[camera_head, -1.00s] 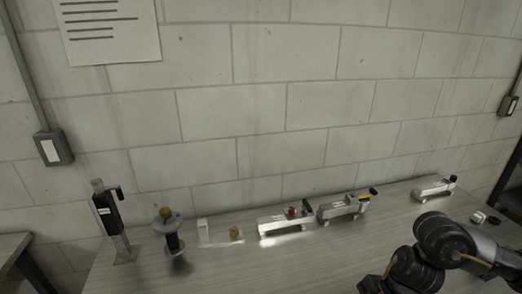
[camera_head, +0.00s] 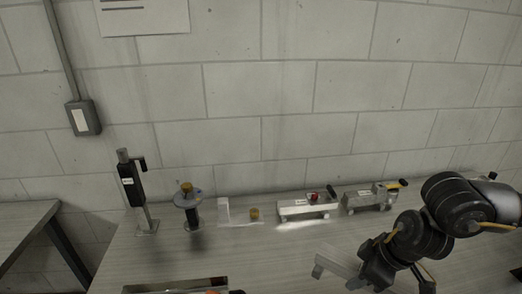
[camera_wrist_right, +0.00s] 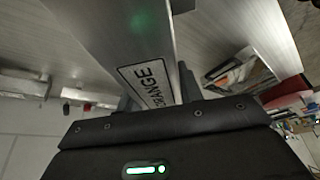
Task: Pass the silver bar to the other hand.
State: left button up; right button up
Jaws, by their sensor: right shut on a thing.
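The silver bar (camera_head: 335,266) shows partly in the head view, low and right of the middle. My right gripper (camera_head: 352,278) is shut on it and holds it in front of the trailers. In the right wrist view the silver bar (camera_wrist_right: 128,35) runs up from the jaws to the top edge, with a white label ending in "RANGE" on it. The far end of the bar is out of that view. My left gripper cannot be made out in the head view.
Two aluminium trailers (camera_head: 306,207) (camera_head: 368,199) stand along the wall. Left of them are a small brown cylinder (camera_head: 254,214), a round dark stand (camera_head: 191,208) and a black upright device (camera_head: 134,190). A tray (camera_head: 175,287) shows at the bottom edge.

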jog(key=shift+w+a+r, duration=0.1)
jog(key=shift+w+r, duration=0.3)
jog(key=shift+r, duration=0.1)
